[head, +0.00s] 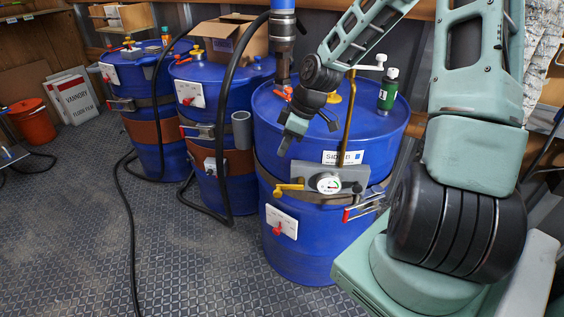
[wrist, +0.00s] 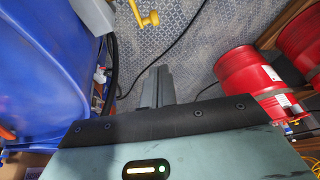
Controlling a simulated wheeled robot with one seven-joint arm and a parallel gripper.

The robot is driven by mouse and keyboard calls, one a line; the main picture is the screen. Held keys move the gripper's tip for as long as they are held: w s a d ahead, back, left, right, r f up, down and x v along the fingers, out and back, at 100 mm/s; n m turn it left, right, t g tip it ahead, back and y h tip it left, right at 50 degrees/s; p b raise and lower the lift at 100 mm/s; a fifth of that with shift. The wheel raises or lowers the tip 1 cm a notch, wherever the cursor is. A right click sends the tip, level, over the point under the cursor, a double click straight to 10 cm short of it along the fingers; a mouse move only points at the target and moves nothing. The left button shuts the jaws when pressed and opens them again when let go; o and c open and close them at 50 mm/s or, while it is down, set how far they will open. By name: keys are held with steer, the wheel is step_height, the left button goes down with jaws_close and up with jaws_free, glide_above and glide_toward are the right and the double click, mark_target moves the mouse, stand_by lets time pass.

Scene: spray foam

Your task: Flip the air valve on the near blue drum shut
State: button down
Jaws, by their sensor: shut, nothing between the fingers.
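The near blue drum (head: 300,253) stands upright right of centre in the head view; its blue side (wrist: 45,65) fills the left of the wrist view. A grey block with a round gauge (head: 328,183) sits on its front. A yellow valve handle (head: 288,188) sticks out from the block's left end; it also shows at the top of the wrist view (wrist: 150,19). My gripper (head: 284,147) is in front of the drum's upper side, above and apart from the handle. Its fingers (wrist: 156,88) are shut and empty.
A white plate with a red knob (head: 280,226) is lower on the drum. A green bottle (head: 388,90) and a brass pipe (head: 347,115) are at its top. Two more blue drums (head: 215,150) stand left. Black hoses cross the floor. Red drums (wrist: 245,72) show in the wrist view.

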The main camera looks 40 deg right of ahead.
steer(key=b, duration=0.2)
glide_above(278, 190)
steer(key=w, duration=0.1)
step_height(278, 190, down, 8)
steer(key=shift+s+a+f, duration=0.1)
steer(key=shift+s+f, duration=0.05)
steer(key=shift+f, duration=0.45)
steer(key=shift+s+a+f, duration=0.1)
steer(key=shift+f, duration=0.45)
steer(key=shift+s+d+f, duration=0.15)
steer(key=shift+s+f, duration=0.1)
steer(key=shift+f, duration=0.55)
